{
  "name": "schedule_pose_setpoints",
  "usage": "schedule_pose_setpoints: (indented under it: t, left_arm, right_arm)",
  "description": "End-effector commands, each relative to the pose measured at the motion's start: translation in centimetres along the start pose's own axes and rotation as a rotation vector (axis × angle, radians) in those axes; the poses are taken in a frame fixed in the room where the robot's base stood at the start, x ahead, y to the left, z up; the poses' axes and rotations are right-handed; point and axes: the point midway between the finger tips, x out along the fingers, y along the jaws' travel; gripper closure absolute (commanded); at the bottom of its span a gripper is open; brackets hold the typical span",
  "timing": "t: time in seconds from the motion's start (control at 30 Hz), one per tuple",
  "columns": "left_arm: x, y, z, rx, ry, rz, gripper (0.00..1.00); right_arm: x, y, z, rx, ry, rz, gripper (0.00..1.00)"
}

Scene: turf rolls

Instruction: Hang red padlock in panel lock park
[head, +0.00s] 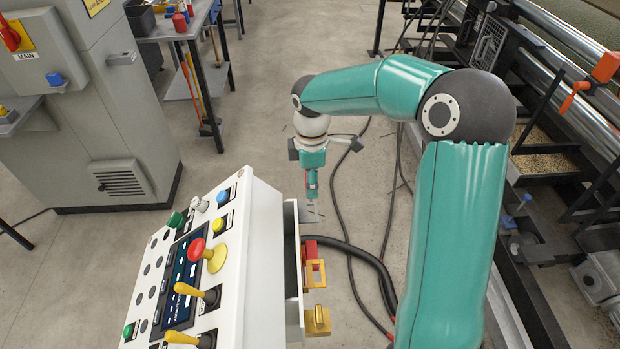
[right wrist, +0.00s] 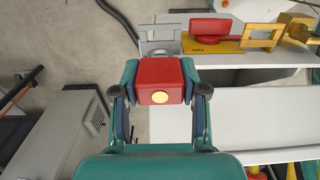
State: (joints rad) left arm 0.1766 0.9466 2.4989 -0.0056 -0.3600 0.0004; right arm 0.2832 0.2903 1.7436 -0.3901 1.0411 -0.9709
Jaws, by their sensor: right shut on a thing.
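The red padlock (right wrist: 160,80), a red block with a yellow round spot, sits between the two fingers of my right gripper (right wrist: 160,93). The gripper is shut on it. My left gripper is out of view.
A red piece (right wrist: 209,32) and a gold lock-like block (head: 317,321) sit along the panel's side. Black cables (head: 356,258) lie on the floor right of the panel. A grey cabinet (head: 90,110) stands left, machinery with rollers right. Floor behind the gripper is mostly clear.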

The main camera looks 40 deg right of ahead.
Motion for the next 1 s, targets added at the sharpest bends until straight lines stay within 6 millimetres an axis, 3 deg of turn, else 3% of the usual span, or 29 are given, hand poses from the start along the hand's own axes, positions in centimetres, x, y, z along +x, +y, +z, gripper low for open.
schedule_pose_setpoints:
  t: [0.1, 0.4, 1.0]
  left_arm:
    - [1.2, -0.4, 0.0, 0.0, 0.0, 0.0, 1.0]
    - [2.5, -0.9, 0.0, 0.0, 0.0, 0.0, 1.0]
    - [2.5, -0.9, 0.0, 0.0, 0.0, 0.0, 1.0]
  right_arm:
    - [1.5, 0.0, 0.0, 0.0, 0.0, 0.0, 0.95]
    - [3.4, 0.0, 0.0, 0.0, 0.0, 0.0, 0.95]
    - [3.6, 0.0, -0.1, -0.002, 0.0, 0.001, 0.95]
